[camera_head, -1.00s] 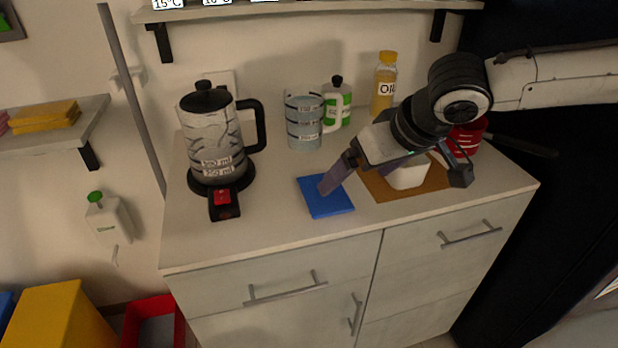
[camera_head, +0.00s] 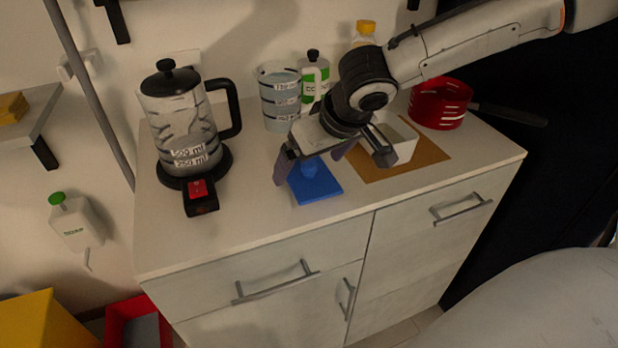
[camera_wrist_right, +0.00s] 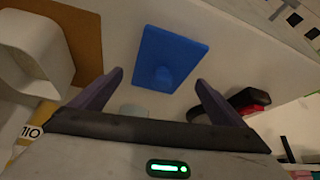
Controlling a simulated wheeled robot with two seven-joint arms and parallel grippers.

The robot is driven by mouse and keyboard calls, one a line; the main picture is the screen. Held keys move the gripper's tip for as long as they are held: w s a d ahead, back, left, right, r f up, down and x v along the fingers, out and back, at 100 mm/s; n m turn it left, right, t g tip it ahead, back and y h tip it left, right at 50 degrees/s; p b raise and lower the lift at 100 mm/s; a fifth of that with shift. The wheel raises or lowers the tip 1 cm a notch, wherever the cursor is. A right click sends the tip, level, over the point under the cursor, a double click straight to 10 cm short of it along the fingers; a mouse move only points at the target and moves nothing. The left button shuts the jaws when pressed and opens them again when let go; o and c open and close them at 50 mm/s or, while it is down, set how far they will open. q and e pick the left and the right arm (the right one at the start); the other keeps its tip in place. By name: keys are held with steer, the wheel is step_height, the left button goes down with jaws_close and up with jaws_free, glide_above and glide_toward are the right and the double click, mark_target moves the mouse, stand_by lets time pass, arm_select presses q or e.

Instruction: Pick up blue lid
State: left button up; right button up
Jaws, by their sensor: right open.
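The blue lid (camera_head: 318,190) lies flat on the counter, a square plate with a raised knob in its middle. It also shows in the right wrist view (camera_wrist_right: 165,50), just beyond and between the fingertips. My right gripper (camera_head: 312,170) is open above the lid, its fingers apart on either side of the knob in the head view. In the right wrist view the open fingers (camera_wrist_right: 160,77) hold nothing. A white square container (camera_head: 404,150) stands to the right of the lid on a brown board (camera_head: 432,160). My left gripper is not in view.
A kettle (camera_head: 185,125) on its black base stands left of the lid. Behind are a clear measuring jug (camera_head: 280,98), a green-labelled bottle (camera_head: 314,75) and an oil bottle (camera_head: 364,33). A red pot (camera_head: 438,104) stands at the right. The counter front is clear.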

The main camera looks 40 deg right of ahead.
steer(key=shift+w+f, duration=0.2)
steer(key=shift+f, duration=0.15)
steer(key=c, duration=1.1)
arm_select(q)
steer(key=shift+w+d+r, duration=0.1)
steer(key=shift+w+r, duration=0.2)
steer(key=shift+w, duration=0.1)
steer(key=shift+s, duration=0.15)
